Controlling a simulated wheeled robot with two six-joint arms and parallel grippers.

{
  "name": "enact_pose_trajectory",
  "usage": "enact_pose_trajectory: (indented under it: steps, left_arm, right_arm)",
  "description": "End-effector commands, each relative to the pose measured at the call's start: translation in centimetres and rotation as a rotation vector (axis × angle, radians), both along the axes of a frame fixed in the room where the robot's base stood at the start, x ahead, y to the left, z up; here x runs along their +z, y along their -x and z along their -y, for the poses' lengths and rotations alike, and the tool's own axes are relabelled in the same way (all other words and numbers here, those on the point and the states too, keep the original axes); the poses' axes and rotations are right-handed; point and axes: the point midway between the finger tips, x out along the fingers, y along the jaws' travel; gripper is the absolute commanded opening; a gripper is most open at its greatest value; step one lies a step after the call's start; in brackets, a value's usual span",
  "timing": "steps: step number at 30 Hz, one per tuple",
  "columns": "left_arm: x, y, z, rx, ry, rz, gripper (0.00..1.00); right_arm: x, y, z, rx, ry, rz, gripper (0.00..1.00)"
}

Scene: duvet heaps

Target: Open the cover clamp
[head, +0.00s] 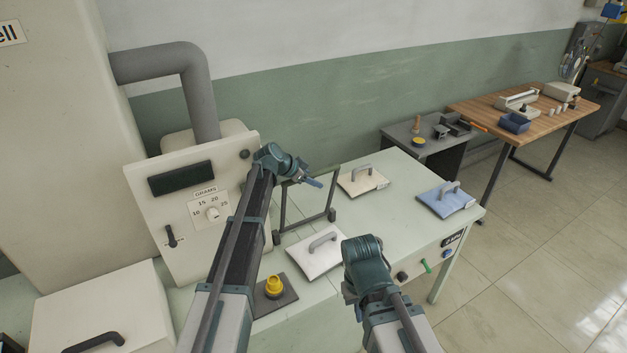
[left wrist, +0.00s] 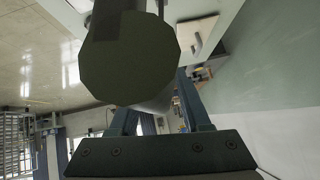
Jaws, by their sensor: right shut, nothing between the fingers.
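No part in view is plainly marked as the cover clamp. A dark upright frame (head: 332,195) stands on the pale green table, and a black lever (head: 171,237) sits on the cream panel; I cannot tell whether either is the clamp. My left gripper (head: 314,183) is in front of the frame's upper part in the head view, pointing right. In the left wrist view its fingers (left wrist: 160,110) are apart, and a large dark cylinder end (left wrist: 130,58) partly hides them. My right gripper (head: 353,300) is shut and empty, low over the table's front edge, mostly hidden by its wrist.
White (head: 312,258), cream (head: 362,181) and blue (head: 440,203) plates with handles lie on the table (head: 385,225). A yellow knob (head: 273,287) sits on a dark plate. The cream panel (head: 150,215) has a dial. A wooden table (head: 480,103) stands beyond.

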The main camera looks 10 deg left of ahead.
Motion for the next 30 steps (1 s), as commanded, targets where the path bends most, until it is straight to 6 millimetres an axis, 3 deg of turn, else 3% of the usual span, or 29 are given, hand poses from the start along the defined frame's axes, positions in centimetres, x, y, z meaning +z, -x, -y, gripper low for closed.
enact_pose_trajectory:
  steps: [13,30]
  left_arm:
    - [0.8,0.5,-0.3,0.000,0.001,-0.001,0.57]
    - [8.4,5.9,-5.6,0.001,0.001,-0.001,0.57]
  right_arm:
    - [0.8,0.0,0.0,0.000,0.000,0.000,0.00]
    - [8.4,0.0,0.0,-0.015,-0.002,0.001,0.00]
